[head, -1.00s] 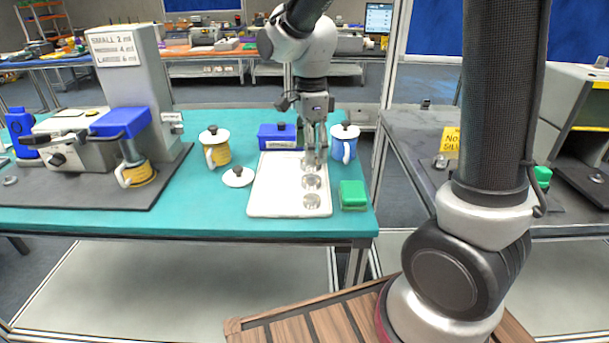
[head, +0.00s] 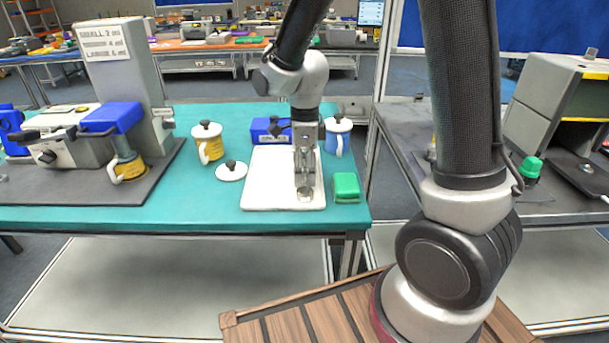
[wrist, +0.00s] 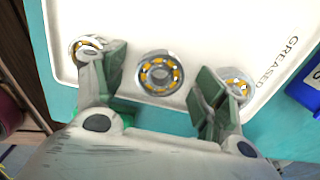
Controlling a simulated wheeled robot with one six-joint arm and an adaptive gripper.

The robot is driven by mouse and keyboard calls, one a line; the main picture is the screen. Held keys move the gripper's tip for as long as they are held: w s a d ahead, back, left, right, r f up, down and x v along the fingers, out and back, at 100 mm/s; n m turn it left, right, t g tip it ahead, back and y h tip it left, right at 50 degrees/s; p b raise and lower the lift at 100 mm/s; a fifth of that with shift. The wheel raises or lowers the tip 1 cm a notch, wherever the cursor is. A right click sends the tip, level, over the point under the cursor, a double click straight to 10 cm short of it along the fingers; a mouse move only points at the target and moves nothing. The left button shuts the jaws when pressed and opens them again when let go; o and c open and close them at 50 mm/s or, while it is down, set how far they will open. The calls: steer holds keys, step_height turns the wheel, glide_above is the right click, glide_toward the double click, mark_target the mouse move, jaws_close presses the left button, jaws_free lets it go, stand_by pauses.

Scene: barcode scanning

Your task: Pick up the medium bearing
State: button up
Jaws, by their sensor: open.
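Three silver bearings with yellow-orange balls lie in a row on a white tray (head: 262,190) marked GREASED. In the wrist view, the middle bearing (wrist: 160,73) lies flat between the spread fingers of my gripper (wrist: 158,66), with a gap on each side. The left bearing (wrist: 86,47) and the right bearing (wrist: 240,84) are each partly covered by a finger. Which one is medium is hard to tell by size. In the head view, my gripper (head: 304,178) points down over the tray and hides the bearings behind the front one (head: 305,196).
A green block (head: 346,187) stands right of the tray. A blue box (head: 268,130) and a blue mug (head: 338,140) stand behind it. A yellow mug (head: 208,146) and a white lid (head: 231,171) are to the left. A grey machine (head: 135,80) stands further left.

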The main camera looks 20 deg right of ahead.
steer(key=c, duration=1.2)
steer(key=shift+r, duration=0.1)
steer(key=shift+c, duration=0.2)
